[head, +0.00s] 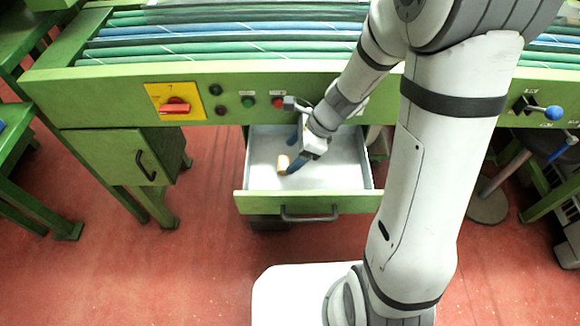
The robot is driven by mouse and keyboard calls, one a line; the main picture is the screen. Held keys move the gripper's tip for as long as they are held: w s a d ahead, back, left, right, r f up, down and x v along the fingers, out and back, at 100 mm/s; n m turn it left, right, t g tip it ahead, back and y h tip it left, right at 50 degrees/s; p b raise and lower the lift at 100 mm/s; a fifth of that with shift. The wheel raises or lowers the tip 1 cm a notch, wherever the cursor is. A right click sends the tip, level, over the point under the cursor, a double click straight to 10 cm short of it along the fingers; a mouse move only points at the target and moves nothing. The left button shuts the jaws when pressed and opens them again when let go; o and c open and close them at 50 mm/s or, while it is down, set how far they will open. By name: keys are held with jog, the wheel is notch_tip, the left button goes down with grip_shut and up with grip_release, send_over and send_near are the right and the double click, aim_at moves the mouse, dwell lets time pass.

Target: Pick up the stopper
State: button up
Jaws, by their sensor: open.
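The stopper (283,163) is a small tan cork piece on the white floor of an open drawer (330,180). My gripper (287,160) is inside the drawer space with its blue fingers open, right at the stopper. One finger is in front of and to the right of the stopper; the other is behind it, higher in the picture. I cannot tell whether either finger touches the stopper. The stopper's right side is partly close to or behind the fingers.
The green drawer front with its dark handle (310,213) stands pulled out from the green machine (230,85). A closed green cabinet (120,155) is at left.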

aim_at(285, 163)
jog(key=b+x, duration=0.1)
jog(key=x, duration=0.3)
jog(key=shift+f+b, duration=0.15)
jog(key=shift+b, duration=0.15)
jog(key=c, duration=1.1)
